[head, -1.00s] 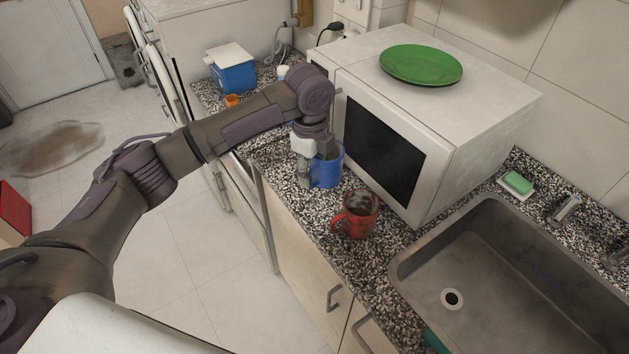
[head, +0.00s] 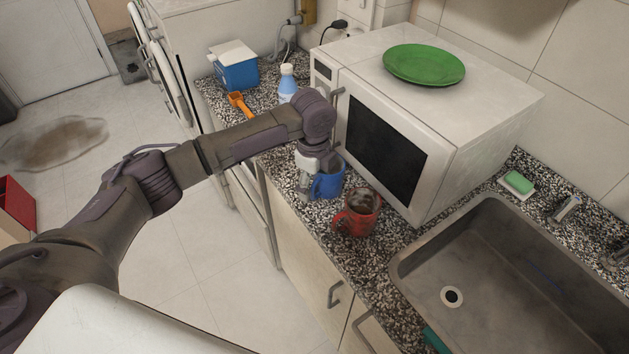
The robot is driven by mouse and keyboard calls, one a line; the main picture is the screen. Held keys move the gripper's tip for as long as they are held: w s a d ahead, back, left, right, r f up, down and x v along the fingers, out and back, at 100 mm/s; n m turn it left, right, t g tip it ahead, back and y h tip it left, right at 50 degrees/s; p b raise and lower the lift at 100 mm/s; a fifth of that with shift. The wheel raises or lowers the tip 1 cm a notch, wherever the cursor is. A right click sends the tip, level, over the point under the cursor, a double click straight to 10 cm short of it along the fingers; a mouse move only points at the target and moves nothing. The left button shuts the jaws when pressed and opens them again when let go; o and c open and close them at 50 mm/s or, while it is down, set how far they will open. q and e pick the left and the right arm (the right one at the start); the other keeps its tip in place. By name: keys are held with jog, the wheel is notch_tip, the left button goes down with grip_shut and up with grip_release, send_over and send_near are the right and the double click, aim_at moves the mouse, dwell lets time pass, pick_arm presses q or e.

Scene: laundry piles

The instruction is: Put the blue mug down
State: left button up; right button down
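The blue mug (head: 331,183) is upright at the front of the speckled counter (head: 384,262), before the microwave. My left gripper (head: 308,188) is at the mug's left side, shut on it. The gripper and wrist hide part of the mug's rim and left side. The mug's base looks at or very near the counter top; I cannot tell whether it touches. My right gripper is out of view.
A red mug (head: 357,216) stands close to the right of the blue mug. The microwave (head: 441,165) carries a green plate (head: 424,64). The sink (head: 520,290) is at right. A blue box (head: 238,75), bottle (head: 287,86) and orange scoop (head: 239,103) are behind my arm.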

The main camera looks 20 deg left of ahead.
pick_arm(q)
jog(key=shift+r, duration=0.3)
notch_tip(320, 180, up, 12)
jog(key=b, duration=0.2)
jog(key=shift+s+b, duration=0.2)
jog(key=shift+b, duration=0.2)
jog(key=shift+a+f, duration=0.1)
jog(key=shift+f, duration=0.05)
